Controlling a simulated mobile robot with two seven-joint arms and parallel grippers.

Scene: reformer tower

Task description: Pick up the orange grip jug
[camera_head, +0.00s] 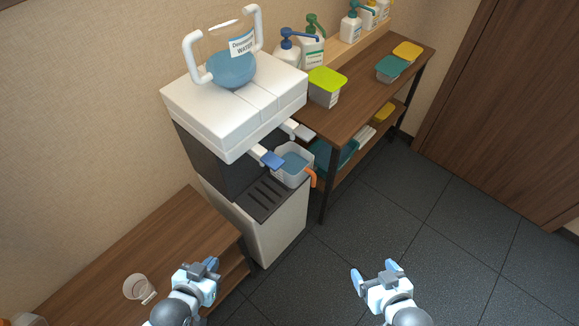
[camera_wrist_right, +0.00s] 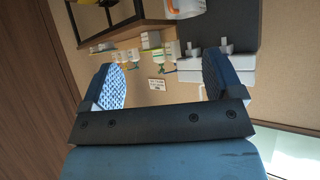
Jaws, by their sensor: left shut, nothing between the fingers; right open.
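The orange grip jug (camera_head: 291,164) is a clear, square jug with an orange handle and bluish contents. In the head view it stands at the right end of the dispenser's drip tray, under the levers, its handle (camera_head: 313,176) toward the right. My left gripper (camera_head: 213,266) is shut and empty, over the front of the low wooden table. My right gripper (camera_head: 375,270) is open and empty above the dark floor, well in front of and to the right of the jug. In the right wrist view both fingers (camera_wrist_right: 163,82) are spread with nothing between them. Part of the jug's orange handle (camera_wrist_right: 171,5) shows at the top edge.
The white dispenser (camera_head: 235,110) carries a bottle of water (camera_head: 233,68) with white handles. A wooden shelf (camera_head: 375,70) behind holds pump bottles and lidded tubs. A clear cup (camera_head: 138,288) stands on the low table (camera_head: 165,245). The floor (camera_head: 420,215) at right is free.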

